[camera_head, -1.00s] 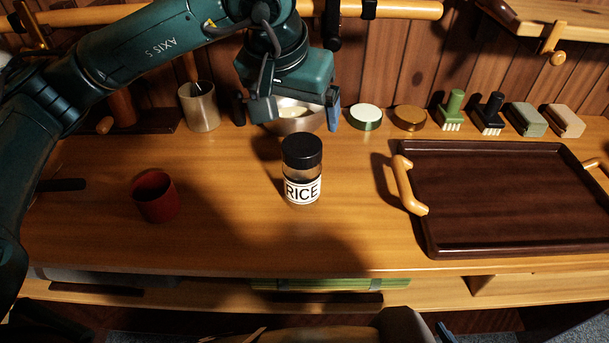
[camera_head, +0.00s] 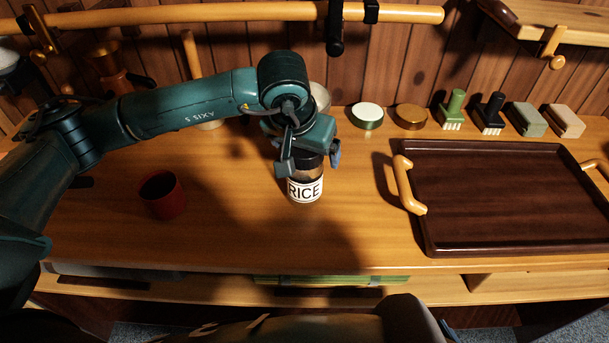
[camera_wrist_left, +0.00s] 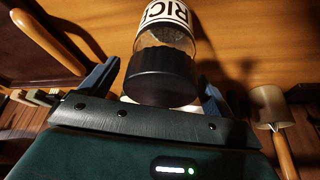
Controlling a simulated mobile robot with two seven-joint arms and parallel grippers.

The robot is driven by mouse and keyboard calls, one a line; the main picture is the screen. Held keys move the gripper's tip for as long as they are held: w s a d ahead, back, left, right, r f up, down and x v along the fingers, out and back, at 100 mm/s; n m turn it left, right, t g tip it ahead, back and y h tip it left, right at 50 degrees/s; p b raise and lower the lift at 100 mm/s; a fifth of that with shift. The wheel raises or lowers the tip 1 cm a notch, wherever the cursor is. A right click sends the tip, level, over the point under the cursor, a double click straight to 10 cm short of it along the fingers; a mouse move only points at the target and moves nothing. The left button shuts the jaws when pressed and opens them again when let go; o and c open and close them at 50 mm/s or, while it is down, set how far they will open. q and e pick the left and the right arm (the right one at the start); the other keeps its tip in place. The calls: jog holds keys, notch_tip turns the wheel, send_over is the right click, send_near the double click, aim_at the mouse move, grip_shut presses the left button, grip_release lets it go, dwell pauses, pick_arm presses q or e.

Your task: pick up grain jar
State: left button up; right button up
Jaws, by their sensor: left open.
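The grain jar (camera_head: 305,190) is a clear jar with a black lid and a white label reading RICE. It stands upright on the wooden counter, left of the tray. My left gripper (camera_head: 309,163) is open at the jar's top, with its fingers at either side of the black lid; the hand hides most of the lid in the head view. In the left wrist view the jar's lid (camera_wrist_left: 162,75) lies between the two blue fingers (camera_wrist_left: 157,88), and I cannot tell whether they touch it. My right gripper is not in view.
A dark brown tray (camera_head: 520,246) with light wooden handles lies to the right. A red cup (camera_head: 162,196) stands to the left. Round tins (camera_head: 367,116), brushes (camera_head: 452,108) and blocks line the back. The counter in front of the jar is clear.

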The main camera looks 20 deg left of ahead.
pick_arm(q)
jog(key=shift+c, duration=0.6)
jog(key=c, duration=1.5)
jog(key=shift+r, duration=0.1)
jog(key=shift+c, duration=0.6)
